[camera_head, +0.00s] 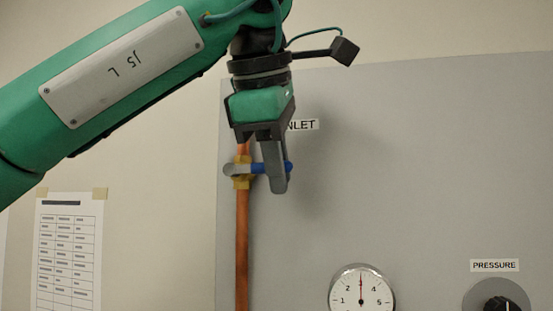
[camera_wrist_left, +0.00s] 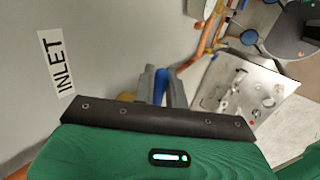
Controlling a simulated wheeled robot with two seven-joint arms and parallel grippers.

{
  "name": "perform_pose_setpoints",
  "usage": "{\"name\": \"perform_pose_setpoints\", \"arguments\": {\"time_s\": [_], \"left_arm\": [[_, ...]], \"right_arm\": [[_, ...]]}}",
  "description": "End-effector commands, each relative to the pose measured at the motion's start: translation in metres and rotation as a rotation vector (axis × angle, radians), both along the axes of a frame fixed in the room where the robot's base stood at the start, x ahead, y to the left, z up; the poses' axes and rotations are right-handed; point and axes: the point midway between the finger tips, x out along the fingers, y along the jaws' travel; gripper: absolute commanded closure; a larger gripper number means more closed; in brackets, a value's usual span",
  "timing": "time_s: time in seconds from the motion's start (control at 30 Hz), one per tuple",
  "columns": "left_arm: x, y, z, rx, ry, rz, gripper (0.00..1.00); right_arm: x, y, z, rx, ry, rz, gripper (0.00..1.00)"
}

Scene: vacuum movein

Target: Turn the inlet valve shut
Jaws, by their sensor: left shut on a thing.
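The inlet valve has a brass body (camera_head: 242,172) on a vertical copper pipe (camera_head: 242,250), below the partly hidden INLET label (camera_head: 303,125). Its blue handle (camera_head: 258,168) lies level, across the pipe, pointing right. My left gripper (camera_head: 277,190) comes down from above and is shut on the handle. In the left wrist view the blue handle (camera_wrist_left: 160,86) shows between the two grey fingers, with a bit of brass (camera_wrist_left: 126,96) to the left. The INLET label (camera_wrist_left: 57,62) also shows there. The fingers hide part of the handle. My right gripper is not in view.
A grey panel (camera_head: 400,180) stands behind the valve. It carries a dial gauge (camera_head: 361,296) and a black knob (camera_head: 500,304) under a PRESSURE label (camera_head: 495,265). A printed sheet (camera_head: 68,250) hangs on the wall at left. The wrist view shows more copper pipe (camera_wrist_left: 207,40).

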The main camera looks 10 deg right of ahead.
Motion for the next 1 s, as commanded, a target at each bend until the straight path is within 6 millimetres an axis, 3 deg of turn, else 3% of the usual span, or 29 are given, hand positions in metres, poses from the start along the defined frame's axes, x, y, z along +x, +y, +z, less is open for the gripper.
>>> {"name": "perform_pose_setpoints", "arguments": {"time_s": [0.2, 0.6, 0.63, 0.67, 1.0], "left_arm": [[0.000, 0.000, -0.003, 0.037, -0.015, 0.000, 1.00], [0.000, 0.000, -0.004, 0.042, -0.016, 0.000, 1.00], [0.000, 0.000, -0.004, 0.042, -0.016, 0.000, 0.85], [0.000, 0.000, -0.004, 0.042, -0.016, 0.000, 0.82], [0.000, 0.000, -0.003, 0.041, -0.017, -0.001, 0.82]], "right_arm": [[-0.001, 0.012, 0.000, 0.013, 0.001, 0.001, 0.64], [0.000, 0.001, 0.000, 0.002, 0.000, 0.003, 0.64], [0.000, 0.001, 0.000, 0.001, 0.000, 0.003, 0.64], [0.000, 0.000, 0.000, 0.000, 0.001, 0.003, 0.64], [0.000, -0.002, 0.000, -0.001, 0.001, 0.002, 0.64]]}}
